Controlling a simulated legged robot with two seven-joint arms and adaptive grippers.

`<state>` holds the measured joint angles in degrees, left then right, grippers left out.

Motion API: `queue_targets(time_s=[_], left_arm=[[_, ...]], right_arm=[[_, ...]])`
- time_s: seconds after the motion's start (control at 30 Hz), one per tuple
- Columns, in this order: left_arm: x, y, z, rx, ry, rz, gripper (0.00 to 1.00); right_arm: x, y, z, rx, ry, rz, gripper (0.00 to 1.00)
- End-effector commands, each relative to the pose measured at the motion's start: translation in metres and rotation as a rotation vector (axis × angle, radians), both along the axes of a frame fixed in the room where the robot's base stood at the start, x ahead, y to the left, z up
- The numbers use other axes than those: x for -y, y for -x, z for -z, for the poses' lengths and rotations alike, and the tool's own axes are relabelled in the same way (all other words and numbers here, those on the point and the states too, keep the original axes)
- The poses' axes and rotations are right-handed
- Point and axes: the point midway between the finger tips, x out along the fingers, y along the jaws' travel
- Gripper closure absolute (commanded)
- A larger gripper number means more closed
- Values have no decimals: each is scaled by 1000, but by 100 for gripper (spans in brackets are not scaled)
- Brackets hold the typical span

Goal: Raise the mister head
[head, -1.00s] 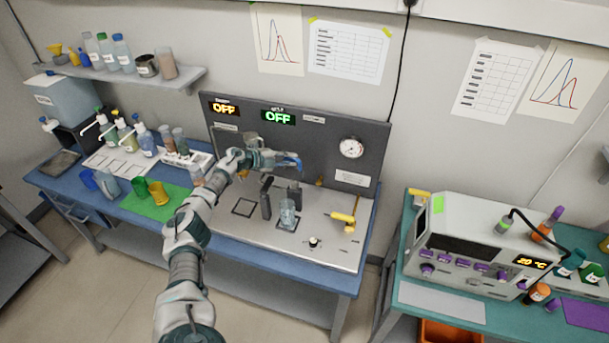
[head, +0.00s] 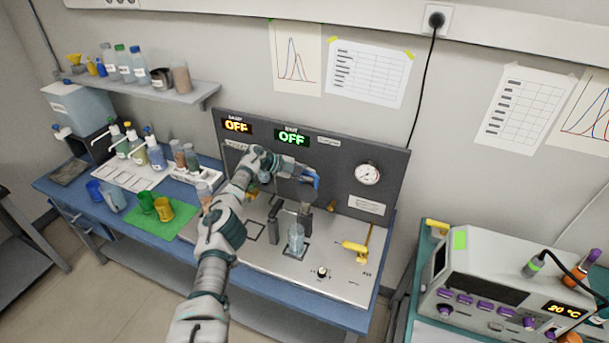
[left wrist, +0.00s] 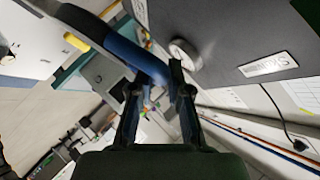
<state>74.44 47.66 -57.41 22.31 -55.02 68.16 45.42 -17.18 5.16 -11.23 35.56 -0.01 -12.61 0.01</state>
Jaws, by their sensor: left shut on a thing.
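My left gripper (head: 304,177) is in front of the dark panel of the bench unit, above a clear glass (head: 296,238). It is shut on a blue curved handle (head: 315,180), which I take to be part of the mister head. The left wrist view shows the blue handle (left wrist: 126,50) running down between the two dark fingers (left wrist: 160,95). The rest of the mister head is hard to tell apart from the gripper and the dark posts. The glass stands upright below, apart from the gripper. My right gripper is not in view.
Dark posts (head: 274,226) stand beside the glass. A yellow-handled valve (head: 354,247) and a black knob (head: 322,272) are to its right. A round gauge (head: 367,173) is on the panel. Colored cups (head: 163,209) stand on a green mat at left.

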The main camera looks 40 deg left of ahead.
Motion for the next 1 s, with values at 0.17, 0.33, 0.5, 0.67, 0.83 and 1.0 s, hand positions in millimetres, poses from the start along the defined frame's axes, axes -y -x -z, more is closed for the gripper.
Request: queue_targets(time_s=[0.17, 0.33, 0.5, 0.67, 0.83, 1.0], left_arm=[[12, 0, 11, -21, 2, 26, 76], [11, 0, 9, -18, 3, 25, 59], [9, 0, 7, -12, 5, 21, 59], [7, 1, 6, -8, 8, 20, 59], [5, 1, 5, -6, 9, 17, 59], [1, 4, 4, -6, 8, 14, 59]], right_arm=[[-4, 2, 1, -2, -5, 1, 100], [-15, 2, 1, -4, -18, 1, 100], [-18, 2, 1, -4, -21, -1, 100], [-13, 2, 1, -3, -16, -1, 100], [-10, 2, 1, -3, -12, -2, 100], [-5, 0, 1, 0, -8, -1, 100]])
